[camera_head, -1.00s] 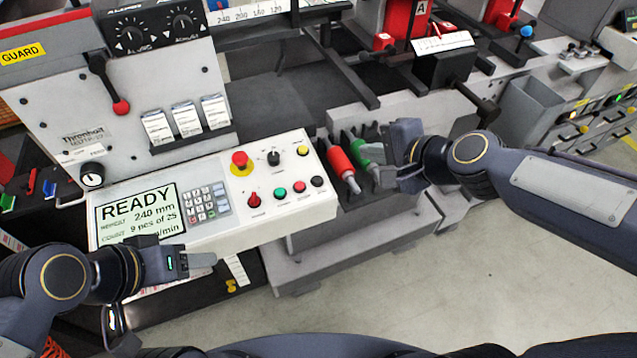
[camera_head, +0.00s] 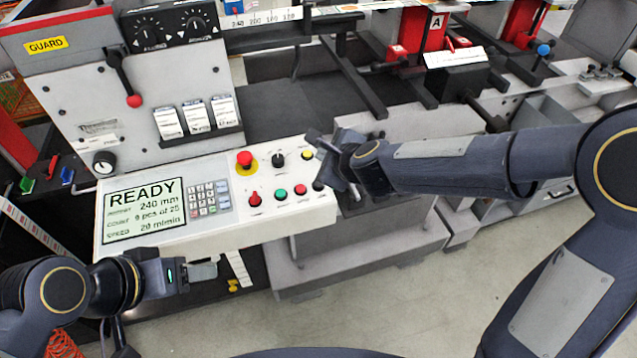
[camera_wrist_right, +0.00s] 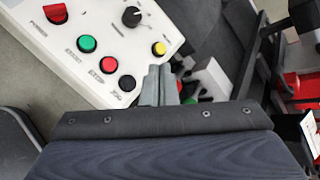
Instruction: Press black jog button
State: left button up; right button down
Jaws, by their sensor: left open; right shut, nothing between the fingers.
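The black jog button (camera_head: 318,186) is at the right end of the lower button row on the white control panel (camera_head: 215,228), close to my right gripper in the head view. The button shows clearly in the right wrist view (camera_wrist_right: 127,82), beside the red button. My right gripper (camera_head: 332,165) is shut and empty at the panel's right edge. In the right wrist view its fingertips (camera_wrist_right: 160,70) are just right of the black button and below the yellow button (camera_wrist_right: 159,48); contact cannot be told. My left gripper (camera_head: 205,271) is open and empty in front of the panel.
The panel also carries a red emergency stop (camera_head: 245,160), a black knob (camera_head: 278,160), a red knob (camera_head: 255,198), a green button (camera_head: 281,194) and a red button (camera_head: 300,190). Its screen (camera_head: 143,210) reads READY. Machine rails (camera_head: 350,70) stand behind my right arm.

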jog(key=b, duration=0.8)
send_over(322, 192)
jog(key=shift+f, duration=4.35)
jog(key=shift+f+b, duration=0.35)
jog(key=shift+f, duration=0.05)
jog(key=shift+f+b, duration=0.45)
jog(key=shift+r+p, duration=0.85)
jog(key=shift+r, duration=0.05)
jog(key=shift+r, duration=0.1)
jog(key=r+p, duration=0.2)
jog(key=s+r+p, duration=0.1)
jog(key=r+p, duration=0.1)
jog(key=shift+d+r+p, duration=0.15)
jog(key=shift+r+p, duration=0.15)
jog(key=shift+r, duration=0.05)
